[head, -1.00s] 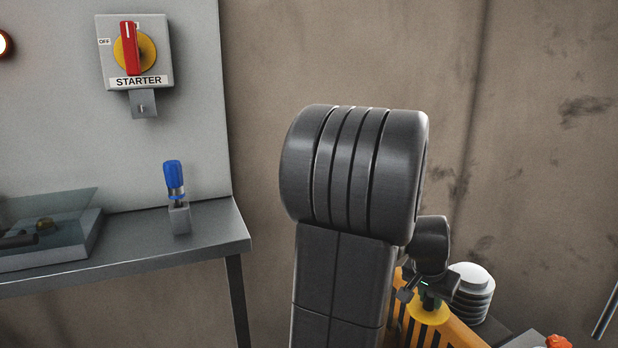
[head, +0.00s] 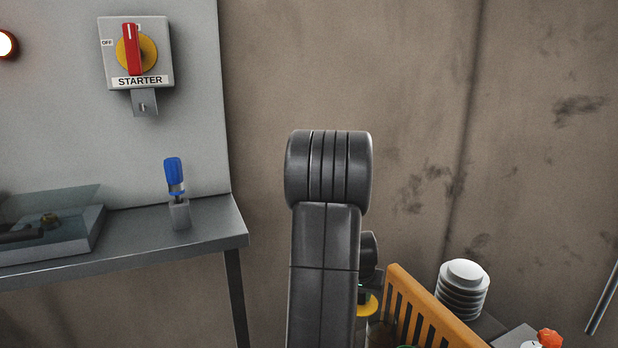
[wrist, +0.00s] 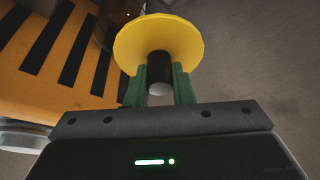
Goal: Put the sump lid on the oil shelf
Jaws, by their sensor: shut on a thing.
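The sump lid, a yellow disc with a short black knob, shows in the wrist view (wrist: 157,38). The green fingers of my gripper (wrist: 160,88) are shut on its knob, with the disc beyond the fingertips. In the head view a part of the yellow disc (head: 369,305) shows just right of my arm, left of the orange slatted guard. My arm hides the rest of the disc and most of the gripper there. I cannot tell which surface is the oil shelf.
The orange slatted guard (head: 430,310) stands close to the right of the lid. A white ribbed cap (head: 463,288) and an orange-red knob (head: 549,338) lie further right. A grey bench (head: 212,222) at left carries a tray and a blue-handled tool (head: 174,177).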

